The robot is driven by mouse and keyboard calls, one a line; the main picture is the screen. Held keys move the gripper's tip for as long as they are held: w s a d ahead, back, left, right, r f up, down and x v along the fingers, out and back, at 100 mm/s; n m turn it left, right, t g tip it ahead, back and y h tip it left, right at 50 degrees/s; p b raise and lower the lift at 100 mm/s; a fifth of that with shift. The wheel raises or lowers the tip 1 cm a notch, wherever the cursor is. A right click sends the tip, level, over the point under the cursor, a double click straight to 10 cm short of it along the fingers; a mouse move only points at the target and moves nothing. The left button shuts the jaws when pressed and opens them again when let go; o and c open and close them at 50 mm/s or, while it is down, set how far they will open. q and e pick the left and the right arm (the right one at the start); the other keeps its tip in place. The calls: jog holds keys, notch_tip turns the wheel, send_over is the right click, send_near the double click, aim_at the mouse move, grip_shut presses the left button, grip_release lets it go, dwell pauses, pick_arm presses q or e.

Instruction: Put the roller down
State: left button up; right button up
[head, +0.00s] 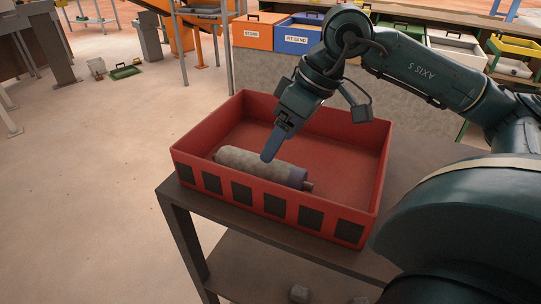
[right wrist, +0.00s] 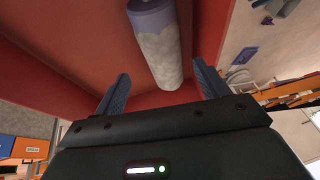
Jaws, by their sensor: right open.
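The roller (head: 250,164) lies on the floor of a red tray (head: 340,222), along its near wall. It has a mottled grey sleeve and a purple-blue band at its right end. My right gripper (head: 272,143) is inside the tray, just above and behind the roller. In the right wrist view the roller (right wrist: 160,48) lies beyond the two blue fingers (right wrist: 158,90), which are spread apart with nothing held between them. Whether a finger touches the roller I cannot tell. My left gripper is not in view.
The tray stands on a dark table (head: 190,205) with a lower shelf. The right part of the tray floor is bare. Behind are an orange bin (head: 262,32) and a blue bin (head: 298,38) on a counter. The floor at left is mostly clear.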

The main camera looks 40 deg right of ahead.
jog(key=shift+v, duration=2.3)
